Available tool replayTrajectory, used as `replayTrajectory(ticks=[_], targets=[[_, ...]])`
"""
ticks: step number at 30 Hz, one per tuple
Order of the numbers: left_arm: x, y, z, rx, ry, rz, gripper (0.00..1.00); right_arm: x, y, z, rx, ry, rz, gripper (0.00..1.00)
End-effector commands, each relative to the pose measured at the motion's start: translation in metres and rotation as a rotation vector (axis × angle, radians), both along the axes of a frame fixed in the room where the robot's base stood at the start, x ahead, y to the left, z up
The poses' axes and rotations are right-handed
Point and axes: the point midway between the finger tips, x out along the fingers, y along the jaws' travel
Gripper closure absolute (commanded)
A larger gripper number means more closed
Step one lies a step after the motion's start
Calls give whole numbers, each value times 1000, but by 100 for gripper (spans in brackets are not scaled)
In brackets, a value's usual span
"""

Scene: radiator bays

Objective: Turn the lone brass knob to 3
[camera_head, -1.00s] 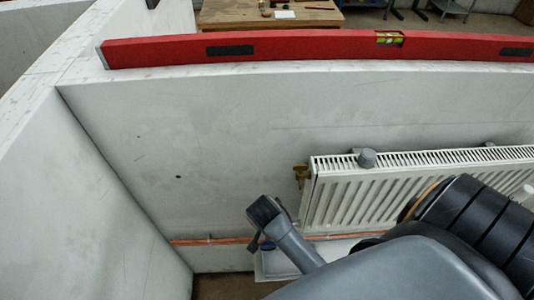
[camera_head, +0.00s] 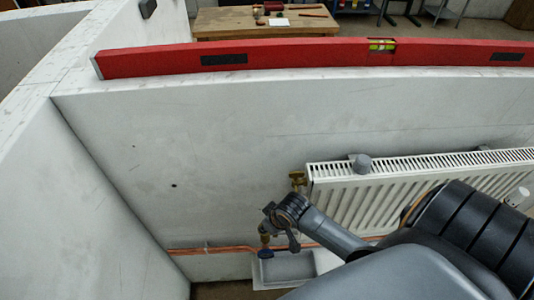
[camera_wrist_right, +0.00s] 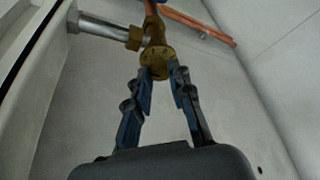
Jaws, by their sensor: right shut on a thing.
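The brass knob (camera_wrist_right: 157,62) shows in the right wrist view as a round face with small marks too fine to read, on a brass valve body beside a silver pipe stub. My right gripper (camera_wrist_right: 164,80) has its two blue-grey fingers on either side of it, shut on it. In the head view, my right gripper (camera_head: 268,232) is low at the radiator's left end, and the brass there (camera_head: 264,239) is partly hidden by the fingers. My left gripper is not in view.
A white radiator (camera_head: 375,195) hangs on the pale wall, with a brass fitting (camera_head: 297,178) at its upper left corner. A copper pipe (camera_head: 205,250) runs low along the wall. A grey tray (camera_head: 312,262) lies below. A red spirit level (camera_head: 300,52) rests on the wall top.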

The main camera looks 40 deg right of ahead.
Motion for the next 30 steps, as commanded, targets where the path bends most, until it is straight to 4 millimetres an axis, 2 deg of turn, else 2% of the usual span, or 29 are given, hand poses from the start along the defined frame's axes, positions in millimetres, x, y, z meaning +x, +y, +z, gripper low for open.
replayTrajectory(ticks=[10, 26, 27, 30], targets=[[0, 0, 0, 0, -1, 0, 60, 2, -2, 0, -2, -3, 134, 100], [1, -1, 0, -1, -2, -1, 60, 2, -1, 0, 0, -3, 157, 100], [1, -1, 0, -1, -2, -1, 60, 1, -1, 0, 1, -3, 156, 73], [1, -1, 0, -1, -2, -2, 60, 1, -1, 0, 0, -2, 156, 56]])
